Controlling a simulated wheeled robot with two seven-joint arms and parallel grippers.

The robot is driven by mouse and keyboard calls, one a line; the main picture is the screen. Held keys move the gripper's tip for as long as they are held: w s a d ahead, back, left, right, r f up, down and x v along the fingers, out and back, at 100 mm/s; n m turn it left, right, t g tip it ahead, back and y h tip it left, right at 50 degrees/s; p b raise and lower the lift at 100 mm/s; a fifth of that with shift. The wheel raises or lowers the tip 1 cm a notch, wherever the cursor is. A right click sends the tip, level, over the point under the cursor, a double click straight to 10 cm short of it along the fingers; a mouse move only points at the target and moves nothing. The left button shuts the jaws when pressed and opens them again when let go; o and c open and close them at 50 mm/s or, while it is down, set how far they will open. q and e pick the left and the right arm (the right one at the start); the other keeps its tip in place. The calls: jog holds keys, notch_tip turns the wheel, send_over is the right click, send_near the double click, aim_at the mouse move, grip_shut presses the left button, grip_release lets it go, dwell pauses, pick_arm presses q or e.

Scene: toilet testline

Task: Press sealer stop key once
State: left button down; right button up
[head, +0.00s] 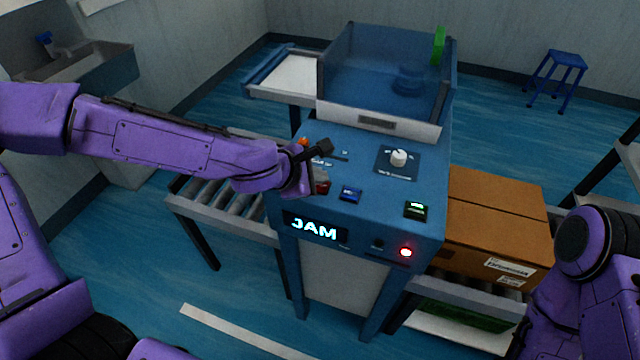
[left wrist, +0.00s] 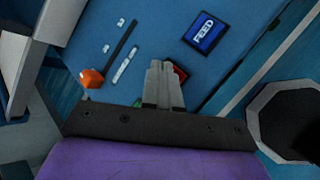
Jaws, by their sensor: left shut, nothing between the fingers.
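The sealer (head: 345,140) is a blue machine with a sloping control panel. A red key, which looks like the stop key (head: 322,187), sits at the panel's front left, left of a blue key (head: 350,193). My left gripper (head: 309,181) is shut and empty, over the panel at the red key, and partly covers it. In the left wrist view the closed fingers (left wrist: 163,84) overlap the red key (left wrist: 180,72), so its label is hidden. I cannot tell whether they touch it. The blue key reads FEED (left wrist: 207,33). My right gripper is out of view.
The display (head: 314,229) reads JAM, and a red lamp (head: 405,252) glows. A cardboard box (head: 495,215) stands right of the sealer, near my right arm.

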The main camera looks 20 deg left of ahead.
aim_at(318, 187)
pick_arm(q)
jog(key=shift+f, duration=0.35)
dwell(0.4)
dwell(0.3)
jog(key=shift+r+p, duration=0.65)
jog(key=shift+r, duration=0.15)
notch_tip(318, 187, up, 5)
jog(key=p, duration=0.5)
jog(key=shift+f, duration=0.1)
dwell(0.5)
